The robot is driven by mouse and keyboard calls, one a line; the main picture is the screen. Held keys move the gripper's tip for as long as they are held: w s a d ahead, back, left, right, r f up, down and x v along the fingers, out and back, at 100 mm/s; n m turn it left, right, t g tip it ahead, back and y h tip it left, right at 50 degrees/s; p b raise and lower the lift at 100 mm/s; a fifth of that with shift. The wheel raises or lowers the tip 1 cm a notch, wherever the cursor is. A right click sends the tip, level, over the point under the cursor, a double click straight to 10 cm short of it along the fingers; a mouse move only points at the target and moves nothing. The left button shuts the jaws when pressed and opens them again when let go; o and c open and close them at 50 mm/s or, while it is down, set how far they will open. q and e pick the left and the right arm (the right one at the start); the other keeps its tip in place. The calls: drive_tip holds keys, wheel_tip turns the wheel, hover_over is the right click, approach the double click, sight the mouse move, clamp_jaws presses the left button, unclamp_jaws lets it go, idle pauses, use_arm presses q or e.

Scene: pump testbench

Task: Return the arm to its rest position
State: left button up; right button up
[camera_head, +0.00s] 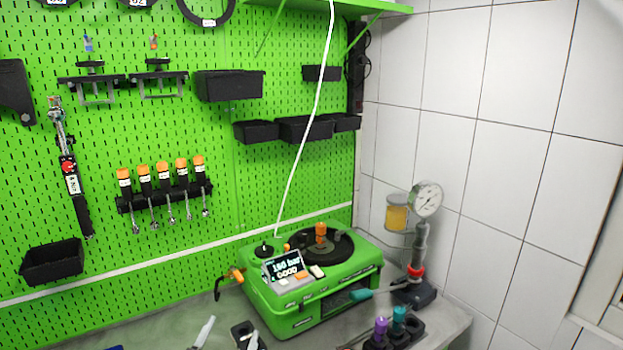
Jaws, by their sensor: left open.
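My left gripper (228,337) shows only a little at the bottom edge, left of centre. Two pale finger-like tips stand apart there with nothing seen between them, so it looks open and empty. They are low in front of the green pump testbench (290,322), apart from it in the picture. The rest of the left arm is out of frame. The testbench display (284,267) reads "150 bar GOOD". My right gripper is not in view.
A pressure gauge (426,198) stands on a post right of the testbench. A black holder with purple and teal knobs (381,326) is at the bottom. Tools and black bins (230,86) hang on the green pegboard (100,265). A white cable (311,120) hangs down to the testbench.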

use_arm(q)
drive_tip(key=s+a+f+n+g+y, duration=0.1)
drive_tip(key=s+a+f+g, duration=0.15)
drive_tip(key=f, duration=0.25)
drive_tip(key=s+a+f+n+g+y, duration=0.1)
drive_tip(key=s+a+f+g, duration=0.15)
drive_tip(key=f, duration=0.35)
drive_tip(key=s+a+f+g, duration=0.2)
drive_tip(key=s+f+g, duration=0.4)
drive_tip(key=s, duration=0.4)
drive_tip(key=s+a+f+g, duration=0.2)
drive_tip(key=s+f+g, duration=0.1)
drive_tip(key=s+f, duration=0.55)
wheel_tip(320, 180, down, 38)
drive_tip(key=s+g+b, duration=0.2)
drive_tip(key=b, duration=0.5)
drive_tip(key=s+a+f+b, duration=0.1)
drive_tip(key=s+f+b, duration=0.2)
drive_tip(key=s+f, duration=0.6)
drive_tip(key=s+a+f+g+b, duration=0.1)
drive_tip(key=s+a+f+b, duration=0.1)
drive_tip(key=s+f, duration=0.8)
drive_tip(key=shift+s+f+b, duration=0.2)
drive_tip(key=shift+f+b, duration=0.4)
drive_tip(key=shift+f, duration=2.8)
